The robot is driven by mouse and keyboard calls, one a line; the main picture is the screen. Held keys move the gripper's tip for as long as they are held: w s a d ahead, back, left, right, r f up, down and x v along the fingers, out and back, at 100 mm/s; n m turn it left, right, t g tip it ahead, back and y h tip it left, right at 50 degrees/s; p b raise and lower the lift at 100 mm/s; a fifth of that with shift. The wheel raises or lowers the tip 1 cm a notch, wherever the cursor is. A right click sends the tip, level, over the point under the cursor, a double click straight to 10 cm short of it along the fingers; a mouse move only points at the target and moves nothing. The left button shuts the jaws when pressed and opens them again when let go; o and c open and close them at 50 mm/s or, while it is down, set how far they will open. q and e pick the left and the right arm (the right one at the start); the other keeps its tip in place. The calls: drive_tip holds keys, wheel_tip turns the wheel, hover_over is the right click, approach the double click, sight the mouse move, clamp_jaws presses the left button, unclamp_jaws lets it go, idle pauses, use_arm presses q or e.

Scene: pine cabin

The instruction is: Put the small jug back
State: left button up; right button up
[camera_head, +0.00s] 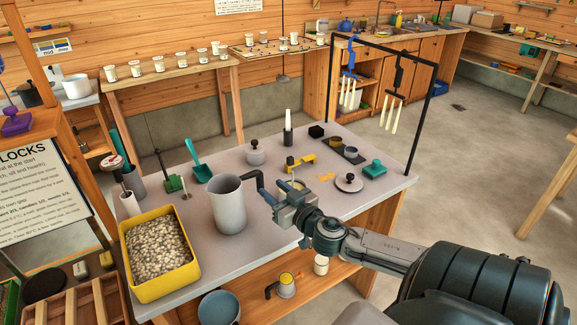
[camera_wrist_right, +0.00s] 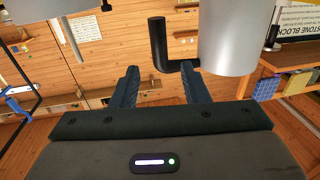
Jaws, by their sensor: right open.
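A tall grey jug (camera_head: 228,210) with a black angled handle (camera_head: 254,180) stands upright on the grey worktop. A smaller grey jug (camera_head: 287,288) with a yellow band and dark handle sits on the lower shelf. My right gripper (camera_head: 277,197) is open and empty, just right of the tall jug at its handle. In the right wrist view the handle (camera_wrist_right: 158,45) lies ahead of and partly between the open fingers (camera_wrist_right: 160,88), with the tall jug (camera_wrist_right: 228,38) at the upper right. Contact cannot be told. My left gripper is out of view.
A yellow bin of pebbles (camera_head: 160,293) stands at the front left of the worktop (camera_head: 285,250). A teal scoop (camera_head: 198,165), lidded pot (camera_head: 255,152) and loose lid (camera_head: 349,182) stand around. A black frame (camera_head: 412,125) with hanging tools rises at the right.

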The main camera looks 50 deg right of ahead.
drive_tip(key=shift+s+a, duration=0.15)
drive_tip(key=shift+s, duration=1.25)
drive_tip(key=shift+s+a, duration=0.1)
drive_tip(key=shift+s, duration=1.3)
